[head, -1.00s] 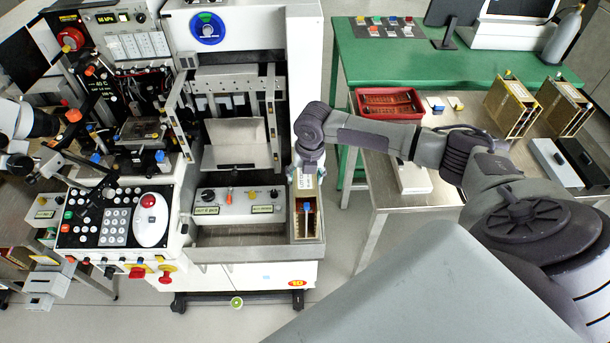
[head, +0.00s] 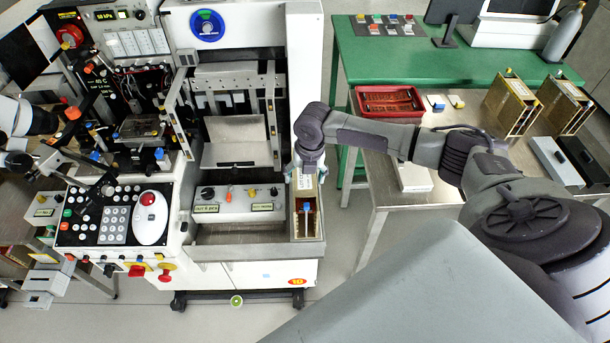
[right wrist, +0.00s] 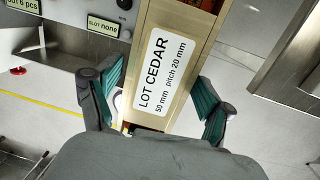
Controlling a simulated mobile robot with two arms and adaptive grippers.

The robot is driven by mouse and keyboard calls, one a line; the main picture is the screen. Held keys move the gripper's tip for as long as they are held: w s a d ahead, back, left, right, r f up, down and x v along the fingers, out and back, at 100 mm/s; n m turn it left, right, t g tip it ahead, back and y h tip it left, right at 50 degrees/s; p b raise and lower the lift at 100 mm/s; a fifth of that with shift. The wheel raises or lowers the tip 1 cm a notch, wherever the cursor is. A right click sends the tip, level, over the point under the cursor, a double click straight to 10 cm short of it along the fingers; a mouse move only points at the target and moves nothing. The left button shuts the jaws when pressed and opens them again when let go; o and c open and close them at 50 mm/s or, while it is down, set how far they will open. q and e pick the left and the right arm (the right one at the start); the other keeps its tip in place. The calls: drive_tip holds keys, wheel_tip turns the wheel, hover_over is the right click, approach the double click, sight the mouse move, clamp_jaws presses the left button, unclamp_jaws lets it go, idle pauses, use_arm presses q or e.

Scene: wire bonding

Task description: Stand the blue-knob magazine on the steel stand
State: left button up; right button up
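The blue-knob magazine (head: 306,222) is a narrow brass-coloured box in the right end of the machine's front trough. Its blue knob shows near its front. In the right wrist view the magazine (right wrist: 183,32) carries a white label reading LOT CEDAR. My right gripper (head: 305,176) is over its rear part. In the right wrist view its green-padded fingers (right wrist: 160,102) straddle the magazine, with visible gaps on both sides; it is open. A steel-topped table (head: 440,195) is at the right; I cannot tell whether it is the steel stand. My left gripper is not clearly visible.
Two brass magazines (head: 513,104) (head: 565,104) and a red tray (head: 388,101) sit on the steel-topped table, with a green table (head: 400,62) behind. The machine's control box (head: 236,204) is left of the magazine. Floor shows between machine and table.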

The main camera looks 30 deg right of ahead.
drive_tip(key=shift+o, duration=0.7)
drive_tip(key=shift+s+f, duration=0.1)
